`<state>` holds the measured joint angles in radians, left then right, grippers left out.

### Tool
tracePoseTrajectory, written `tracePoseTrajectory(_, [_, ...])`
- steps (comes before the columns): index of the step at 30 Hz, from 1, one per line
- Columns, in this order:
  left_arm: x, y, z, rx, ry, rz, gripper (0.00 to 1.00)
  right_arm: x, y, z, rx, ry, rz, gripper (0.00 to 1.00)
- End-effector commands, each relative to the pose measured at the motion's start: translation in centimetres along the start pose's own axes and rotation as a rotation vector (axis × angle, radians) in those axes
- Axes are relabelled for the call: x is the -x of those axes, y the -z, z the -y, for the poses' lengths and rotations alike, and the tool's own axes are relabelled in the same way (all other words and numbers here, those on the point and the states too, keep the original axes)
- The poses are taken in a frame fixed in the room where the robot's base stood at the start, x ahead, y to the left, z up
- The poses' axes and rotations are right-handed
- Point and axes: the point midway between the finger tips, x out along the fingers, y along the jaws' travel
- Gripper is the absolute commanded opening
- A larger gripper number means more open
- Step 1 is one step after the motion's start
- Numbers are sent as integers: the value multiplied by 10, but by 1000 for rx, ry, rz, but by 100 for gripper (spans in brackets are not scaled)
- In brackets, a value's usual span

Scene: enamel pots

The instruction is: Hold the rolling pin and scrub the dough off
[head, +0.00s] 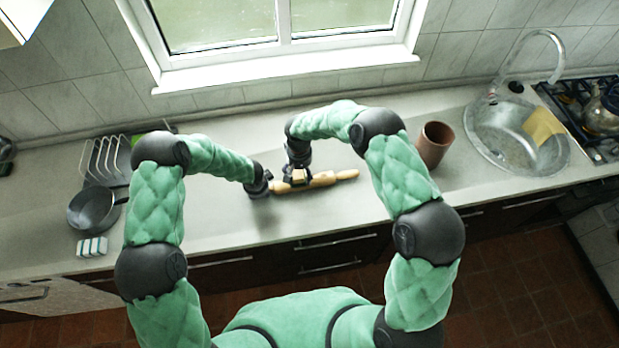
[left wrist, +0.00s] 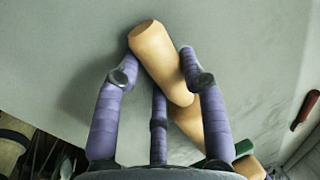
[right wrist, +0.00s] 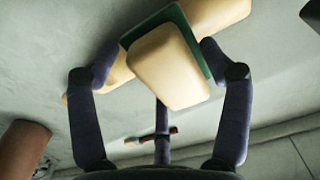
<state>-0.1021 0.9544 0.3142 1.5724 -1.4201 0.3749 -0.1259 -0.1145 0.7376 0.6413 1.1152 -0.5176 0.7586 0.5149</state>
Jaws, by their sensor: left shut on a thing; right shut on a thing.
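My right gripper (head: 297,181) is shut on a yellow sponge with a green scrubbing layer (right wrist: 170,68). The green side faces the pin (right wrist: 222,12) and appears to touch it. The green edge (left wrist: 243,148) also shows in the left wrist view. I cannot make out any dough; the sponge and grippers hide part of the pin.
A brown cup (head: 434,144) stands right of the pin, with the sink (head: 490,125) and a kettle (head: 603,112) beyond. At left are a dish rack (head: 104,160), a dark pan (head: 92,209) and a striped block (head: 92,247). The counter in front of the cup is clear.

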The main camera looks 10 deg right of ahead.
Motion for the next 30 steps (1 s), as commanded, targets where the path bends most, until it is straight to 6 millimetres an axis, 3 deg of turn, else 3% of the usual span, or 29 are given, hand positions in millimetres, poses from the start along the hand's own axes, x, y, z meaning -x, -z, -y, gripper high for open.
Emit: tracePoseTrajectory(30, [0,0,0,1,0,0,12,105,1,0,1,0,-3,53])
